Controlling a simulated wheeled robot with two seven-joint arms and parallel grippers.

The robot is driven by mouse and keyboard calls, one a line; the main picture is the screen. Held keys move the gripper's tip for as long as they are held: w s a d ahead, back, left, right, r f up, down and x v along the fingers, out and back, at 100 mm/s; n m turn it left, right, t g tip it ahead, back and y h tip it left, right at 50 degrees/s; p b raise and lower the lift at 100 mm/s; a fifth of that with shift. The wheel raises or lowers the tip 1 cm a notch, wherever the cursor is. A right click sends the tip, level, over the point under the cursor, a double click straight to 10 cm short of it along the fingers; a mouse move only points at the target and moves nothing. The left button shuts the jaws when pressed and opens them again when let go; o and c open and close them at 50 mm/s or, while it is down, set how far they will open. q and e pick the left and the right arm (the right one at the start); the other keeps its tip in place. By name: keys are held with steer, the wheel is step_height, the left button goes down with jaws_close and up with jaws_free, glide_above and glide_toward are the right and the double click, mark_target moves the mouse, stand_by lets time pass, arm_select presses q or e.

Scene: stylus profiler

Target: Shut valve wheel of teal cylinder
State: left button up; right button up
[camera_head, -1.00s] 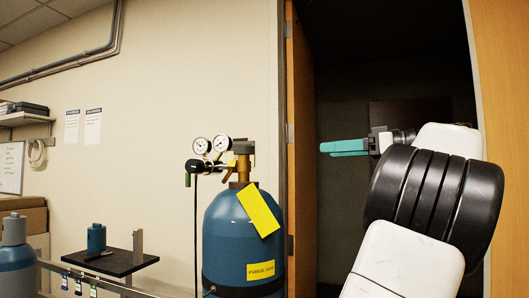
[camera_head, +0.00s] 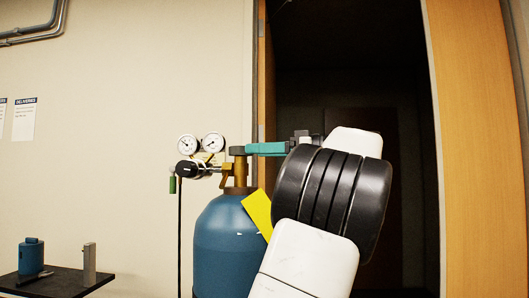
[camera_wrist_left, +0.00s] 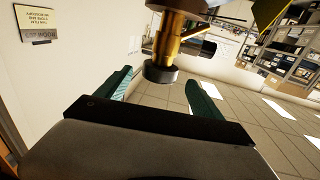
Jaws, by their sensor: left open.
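The teal-blue cylinder (camera_head: 222,243) stands upright left of the doorway, with a yellow tag on its shoulder. Its dark valve wheel (camera_head: 237,151) sits on top of the brass valve. In the left wrist view the wheel (camera_wrist_left: 160,74) shows as a dark round knob on the brass stem. My left gripper (camera_head: 252,149) has teal fingers and reaches in from the right at wheel height. In the wrist view its fingers are spread, with the wheel between or just beyond the tips; contact cannot be told. My right gripper is out of view.
The regulator with two gauges (camera_head: 201,144) juts left from the valve, with a black hose hanging down. A small dark table (camera_head: 62,281) with a blue canister (camera_head: 31,255) stands at lower left. An open doorway lies behind my arm.

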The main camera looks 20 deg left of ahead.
mark_target(241, 151)
arm_select(q)
steer(key=a, duration=0.4)
steer(key=shift+s, duration=0.15)
steer(key=c, duration=1.4)
